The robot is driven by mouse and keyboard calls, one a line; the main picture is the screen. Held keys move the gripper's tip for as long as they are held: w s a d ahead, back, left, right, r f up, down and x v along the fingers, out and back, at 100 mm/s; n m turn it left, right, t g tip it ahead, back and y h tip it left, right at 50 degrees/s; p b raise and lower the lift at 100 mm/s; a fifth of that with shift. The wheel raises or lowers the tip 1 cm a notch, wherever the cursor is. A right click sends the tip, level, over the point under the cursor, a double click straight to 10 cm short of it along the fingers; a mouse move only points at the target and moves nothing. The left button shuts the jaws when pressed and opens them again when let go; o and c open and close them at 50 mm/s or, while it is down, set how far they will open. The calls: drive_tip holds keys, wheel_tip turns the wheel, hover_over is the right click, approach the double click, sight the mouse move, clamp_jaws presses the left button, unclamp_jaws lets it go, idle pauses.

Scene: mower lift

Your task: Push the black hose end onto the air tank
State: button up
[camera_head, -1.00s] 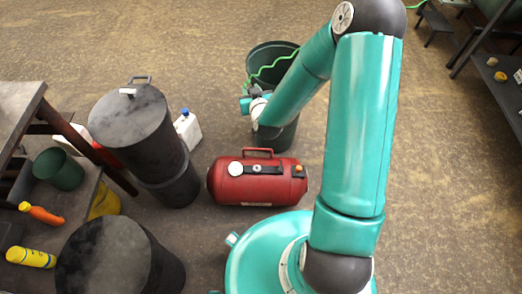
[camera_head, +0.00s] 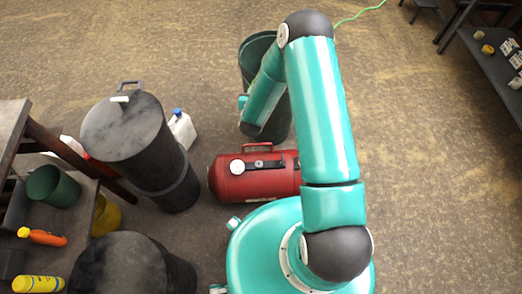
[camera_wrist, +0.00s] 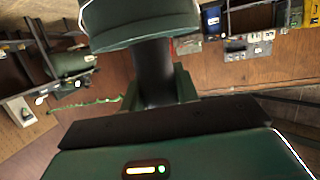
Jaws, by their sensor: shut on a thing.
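The red air tank (camera_head: 235,183) lies on the floor in the head view, with a handle, a round white dial and a black strip on top. Its right end is hidden by my arm. My gripper is hidden behind my forearm in that view. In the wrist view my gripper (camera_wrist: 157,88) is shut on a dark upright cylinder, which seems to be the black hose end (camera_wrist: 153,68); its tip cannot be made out. A piece of the thin green hose (camera_head: 360,13) shows at the top of the head view, and a green strand (camera_wrist: 85,104) lies in the wrist view.
A dark green bin (camera_head: 258,45) stands behind my forearm. A tall black drum (camera_head: 125,130), a white jug (camera_head: 181,128) and another dark drum (camera_head: 120,265) are left of the tank. A bench with bottles is far left.

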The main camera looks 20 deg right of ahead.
drive_tip(key=shift+s+a+f+m+g+h, duration=0.2)
drive_tip(key=shift+s+f+m+g+h, duration=1.35)
drive_tip(key=shift+f, duration=4.25)
drive_tip(key=shift+s+a+f+m+g+h, duration=0.2)
drive_tip(key=shift+s+f+m+g+h, duration=1.3)
drive_tip(key=shift+f, duration=4.25)
drive_tip(key=shift+s+a+f+m+g+h, duration=0.2)
drive_tip(key=shift+s+f+m+h, duration=0.65)
drive_tip(key=shift+s+f, duration=3.3)
drive_tip(key=w+f, duration=0.3)
drive_tip(key=shift+w+f, duration=0.15)
drive_tip(key=shift+a, duration=0.15)
drive_tip(key=shift+r, duration=0.6)
drive_tip(key=shift+r, duration=0.2)
drive_tip(key=shift+f, duration=1.2)
